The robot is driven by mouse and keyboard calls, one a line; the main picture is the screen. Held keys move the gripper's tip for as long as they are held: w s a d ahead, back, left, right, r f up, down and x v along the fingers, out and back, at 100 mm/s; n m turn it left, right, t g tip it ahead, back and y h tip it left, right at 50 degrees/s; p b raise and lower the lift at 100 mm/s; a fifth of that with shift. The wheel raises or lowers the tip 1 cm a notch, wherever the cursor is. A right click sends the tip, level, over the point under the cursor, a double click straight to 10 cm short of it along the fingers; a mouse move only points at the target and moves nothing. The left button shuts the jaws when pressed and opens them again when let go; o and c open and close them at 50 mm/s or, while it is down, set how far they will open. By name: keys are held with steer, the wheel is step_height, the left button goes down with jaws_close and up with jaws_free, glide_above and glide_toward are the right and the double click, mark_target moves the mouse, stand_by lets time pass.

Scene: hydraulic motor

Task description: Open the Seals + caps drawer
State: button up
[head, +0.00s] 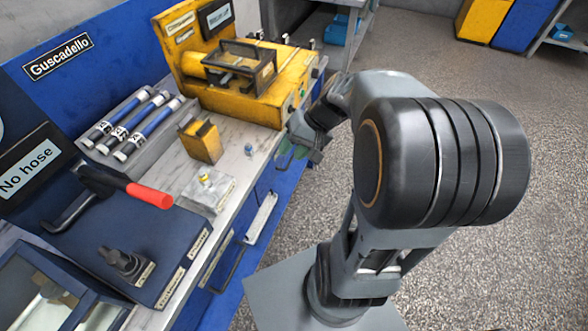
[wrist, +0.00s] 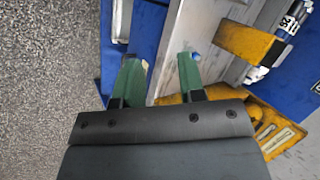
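The blue bench front (head: 275,182) faces the aisle below the worktop. A pale handle or plate (head: 262,218) is on it, with a dark handle (head: 228,265) nearer the camera. I cannot read a Seals + caps label on any drawer. My gripper (head: 290,154) is beside the worktop's front edge, partly hidden by my wrist. In the wrist view my gripper (wrist: 160,62) shows two green fingers spread apart with nothing between them. Blue bench front (wrist: 148,28) shows beyond the fingers, and a pale strip (wrist: 121,20) lies to its left.
The worktop holds a yellow machine (head: 240,85), a yellow block (head: 201,140), a tray of blue-striped cylinders (head: 139,120), a small blue part (head: 249,150) and a red-handled tool (head: 148,194). Speckled floor (head: 430,80) is open to the right.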

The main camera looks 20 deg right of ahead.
steer(key=w+d+f+m+t+y+b, duration=0.25)
steer(key=w+d+f+t+b, duration=0.2)
steer(key=d+f+b, duration=0.4)
steer(key=w+d+f+m+t+y+b, duration=0.25)
steer(key=d+f+t+b, duration=0.3)
steer(key=d+f, duration=0.55)
steer(key=shift+m+h, duration=0.4)
steer(key=shift+h, duration=0.1)
steer(key=b+x, duration=0.1)
steer(key=x, duration=0.4)
steer(key=s+f+b+x, duration=0.1)
steer(key=x, duration=0.4)
steer(key=a+b+x, duration=0.1)
steer(key=x, duration=0.4)
steer(key=shift+a+f, duration=0.15)
steer(key=shift+f, duration=0.25)
jaws_close()
